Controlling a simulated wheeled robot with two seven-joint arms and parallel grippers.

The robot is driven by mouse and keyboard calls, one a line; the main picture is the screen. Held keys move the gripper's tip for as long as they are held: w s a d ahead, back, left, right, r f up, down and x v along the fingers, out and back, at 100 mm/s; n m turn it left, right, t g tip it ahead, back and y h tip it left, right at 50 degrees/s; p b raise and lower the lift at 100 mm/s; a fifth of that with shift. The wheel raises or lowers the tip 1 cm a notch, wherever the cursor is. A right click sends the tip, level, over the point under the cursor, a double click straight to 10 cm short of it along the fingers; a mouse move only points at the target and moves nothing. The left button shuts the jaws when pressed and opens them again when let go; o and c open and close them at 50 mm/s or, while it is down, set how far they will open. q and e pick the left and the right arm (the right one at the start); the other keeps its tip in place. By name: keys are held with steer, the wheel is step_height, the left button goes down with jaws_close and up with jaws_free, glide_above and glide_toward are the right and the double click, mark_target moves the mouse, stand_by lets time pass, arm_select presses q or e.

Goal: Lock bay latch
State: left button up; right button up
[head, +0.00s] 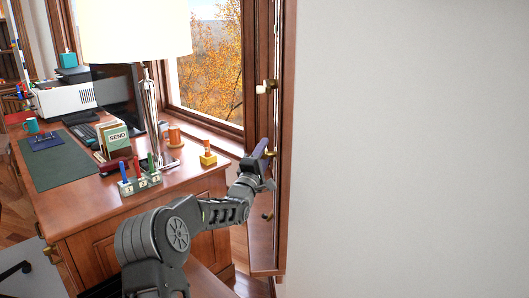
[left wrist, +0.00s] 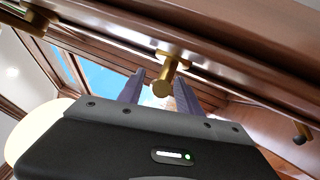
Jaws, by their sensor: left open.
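The bay latch (head: 270,154) is a small brass handle on the brown wooden window frame, right of the window. In the left wrist view the latch (left wrist: 166,75) is a brass stem with a round end, pointing toward the camera. My left gripper (head: 262,158) is at the latch, and its fingers partly cover it in the head view. In the left wrist view the two purple fingers of my left gripper (left wrist: 158,84) are apart, with the latch's end showing between them. I cannot tell whether they touch it. My right gripper is not in view.
Other brass fittings are on the frame, one above (head: 266,87) and one below (head: 267,216). A bare white wall (head: 410,150) is on the right.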

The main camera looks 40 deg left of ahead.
arm_select(q)
jaws_close()
stand_by(0.4)
